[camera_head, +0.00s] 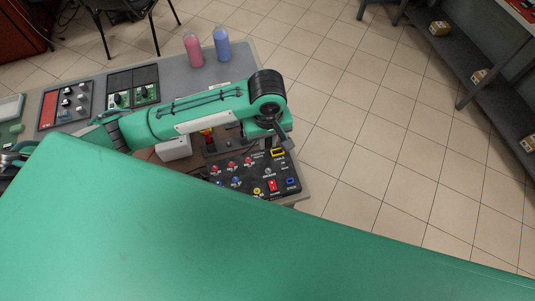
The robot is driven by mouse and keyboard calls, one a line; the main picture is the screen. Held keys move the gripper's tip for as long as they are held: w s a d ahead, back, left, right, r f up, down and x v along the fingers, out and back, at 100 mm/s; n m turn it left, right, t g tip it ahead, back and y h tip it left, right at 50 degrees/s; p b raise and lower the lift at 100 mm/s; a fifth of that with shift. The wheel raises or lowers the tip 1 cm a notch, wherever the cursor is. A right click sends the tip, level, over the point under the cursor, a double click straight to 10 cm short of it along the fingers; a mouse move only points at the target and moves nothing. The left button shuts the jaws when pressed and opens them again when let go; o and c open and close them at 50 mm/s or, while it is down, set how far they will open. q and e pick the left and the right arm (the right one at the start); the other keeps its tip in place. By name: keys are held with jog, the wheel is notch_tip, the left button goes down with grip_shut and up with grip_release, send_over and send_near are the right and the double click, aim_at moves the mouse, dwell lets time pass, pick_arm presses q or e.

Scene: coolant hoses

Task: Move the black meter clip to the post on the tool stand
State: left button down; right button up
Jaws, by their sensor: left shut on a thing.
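My left arm comes in from the left over the bench. Its gripper (286,140) is above the back right corner of the black control panel (240,185), shut on a small dark thing. That thing is too small and too blended with the fingers to make out clearly, but it fits the black meter clip. A dark stand (226,144) with a red-and-yellow item shows beside the panel, partly behind my forearm. I cannot make out the post. My right gripper is not in view.
The panel carries several red and blue knobs, a red switch and a yellow frame (278,153). A pink bottle (194,51) and a blue bottle (222,44) stand at the bench's back. Tiled floor lies free to the right. My own green body part covers the foreground.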

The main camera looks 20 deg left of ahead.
pick_arm(q)
notch_tip(320, 180, up, 5)
jog(key=shift+f, duration=0.1)
jog(key=shift+r+p, duration=0.3)
jog(key=shift+r, duration=0.15)
jog(key=shift+r+p, duration=1.15)
jog(key=shift+p, duration=1.2)
